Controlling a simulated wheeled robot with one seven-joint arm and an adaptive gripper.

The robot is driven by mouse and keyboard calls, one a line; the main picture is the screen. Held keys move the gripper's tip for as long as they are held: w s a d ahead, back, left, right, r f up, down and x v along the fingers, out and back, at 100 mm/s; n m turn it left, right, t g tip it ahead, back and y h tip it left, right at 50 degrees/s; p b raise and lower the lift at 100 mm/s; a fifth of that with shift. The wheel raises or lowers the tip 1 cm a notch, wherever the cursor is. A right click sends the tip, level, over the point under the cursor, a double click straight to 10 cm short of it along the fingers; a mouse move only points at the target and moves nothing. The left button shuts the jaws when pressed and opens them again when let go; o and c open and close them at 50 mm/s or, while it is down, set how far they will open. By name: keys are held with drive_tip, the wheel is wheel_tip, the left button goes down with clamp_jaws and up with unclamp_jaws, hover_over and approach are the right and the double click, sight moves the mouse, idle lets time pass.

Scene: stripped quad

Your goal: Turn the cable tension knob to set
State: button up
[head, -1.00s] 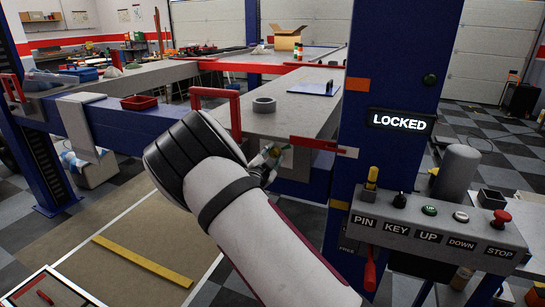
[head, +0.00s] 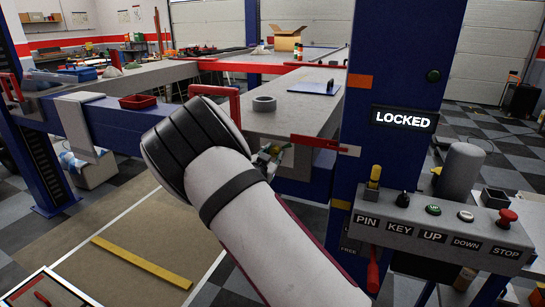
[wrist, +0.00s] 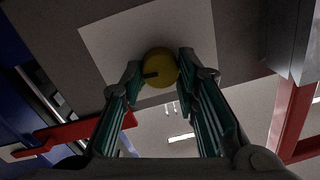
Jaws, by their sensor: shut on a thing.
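The cable tension knob appears to be the round yellow knob (wrist: 160,68) in the wrist view, with a dark mark on its left side. It sits in front of a pale square plate (wrist: 105,45). My gripper (wrist: 158,78) has a fingertip on each side of the knob and is shut on it. In the head view my white and black arm covers the knob, and only a small part of my gripper (head: 268,160) shows beside the lift's grey beam.
A control box (head: 440,232) with a yellow pin, key and buttons is on the blue post at right, under a sign (head: 403,119) reading LOCKED. A red handle (head: 215,100) stands close behind my arm. A red bar (wrist: 75,132) lies left of my fingers.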

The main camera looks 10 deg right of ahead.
drive_tip(key=n, duration=0.6)
drive_tip(key=shift+a+n+g+b, duration=0.1)
drive_tip(key=shift+n+g+b, duration=0.2)
drive_tip(key=shift+b, duration=0.1)
idle(0.4)
drive_tip(key=o, duration=1.2)
drive_tip(key=shift+c, duration=0.2)
drive_tip(key=v, duration=1.2)
drive_tip(key=shift+w, duration=0.1)
